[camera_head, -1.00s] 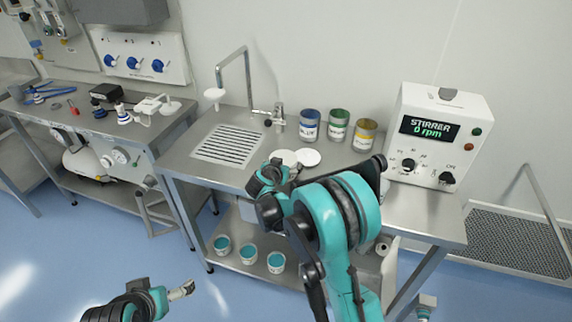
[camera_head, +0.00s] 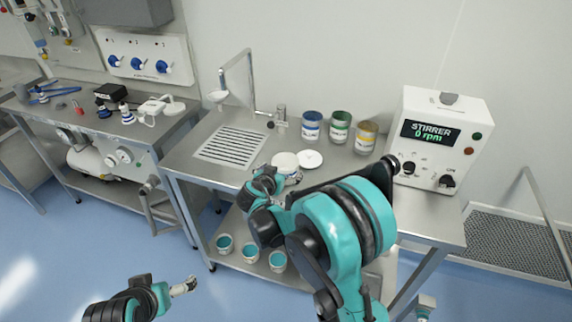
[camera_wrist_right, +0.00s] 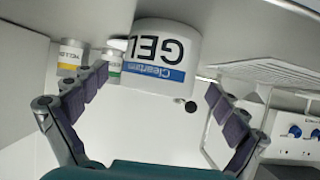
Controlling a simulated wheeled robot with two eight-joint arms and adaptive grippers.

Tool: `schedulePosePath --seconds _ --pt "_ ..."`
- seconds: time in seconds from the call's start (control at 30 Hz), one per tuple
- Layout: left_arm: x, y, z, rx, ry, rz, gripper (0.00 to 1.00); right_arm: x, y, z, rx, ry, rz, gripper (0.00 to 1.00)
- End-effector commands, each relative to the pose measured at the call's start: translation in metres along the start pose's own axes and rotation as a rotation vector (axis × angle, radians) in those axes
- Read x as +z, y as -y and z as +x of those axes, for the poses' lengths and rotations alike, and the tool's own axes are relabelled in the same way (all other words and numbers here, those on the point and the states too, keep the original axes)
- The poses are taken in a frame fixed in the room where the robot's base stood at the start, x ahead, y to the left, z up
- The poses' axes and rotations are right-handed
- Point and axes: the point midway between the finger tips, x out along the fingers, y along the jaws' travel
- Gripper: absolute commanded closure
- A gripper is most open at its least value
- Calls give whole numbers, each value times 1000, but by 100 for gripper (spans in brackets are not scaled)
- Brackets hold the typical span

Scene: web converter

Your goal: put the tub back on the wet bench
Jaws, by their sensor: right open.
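The white tub (camera_head: 286,161) is on the wet bench (camera_head: 212,183), just right of the drain grille, partly hidden by my right gripper. In the right wrist view, upside down, the tub (camera_wrist_right: 163,50) shows a blue band and "GEL" lettering, and appears to rest on the bench top. My right gripper (camera_head: 270,182) is just in front of it. Its fingers (camera_wrist_right: 158,85) are spread, with the tub ahead between them and no contact visible. My left gripper (camera_head: 184,287) is low at the front left, away from the bench; its jaw opening is unclear.
A white lid (camera_head: 309,160) lies right of the tub. Blue (camera_head: 312,126), green (camera_head: 339,127) and yellow (camera_head: 366,137) tins stand behind. A stirrer (camera_head: 436,140) stands right, a faucet (camera_head: 281,117) behind. Small teal-filled pots (camera_head: 250,253) sit on the lower shelf.

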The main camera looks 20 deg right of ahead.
Motion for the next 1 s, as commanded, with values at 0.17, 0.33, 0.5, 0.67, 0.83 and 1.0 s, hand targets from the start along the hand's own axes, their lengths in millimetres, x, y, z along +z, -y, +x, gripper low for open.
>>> schedulePosePath --seconds 0.17,0.33,0.5,0.67,0.83,1.0 --pt "-6 0 -8 0 0 0 0 -2 1 -32 -2 -1 -2 2" --pt "-7 0 -9 0 0 0 0 -2 -3 -46 1 7 -5 2" --pt "-7 0 -9 0 0 0 0 -10 -34 -68 -7 93 -61 2" --pt "-6 0 -9 0 0 0 0 -10 -85 -110 -58 236 -155 2" --pt "-6 0 -9 0 0 0 0 7 -132 -164 -158 364 -246 2" --pt "-7 0 -9 0 0 0 0 36 -165 -217 -288 446 -319 2"
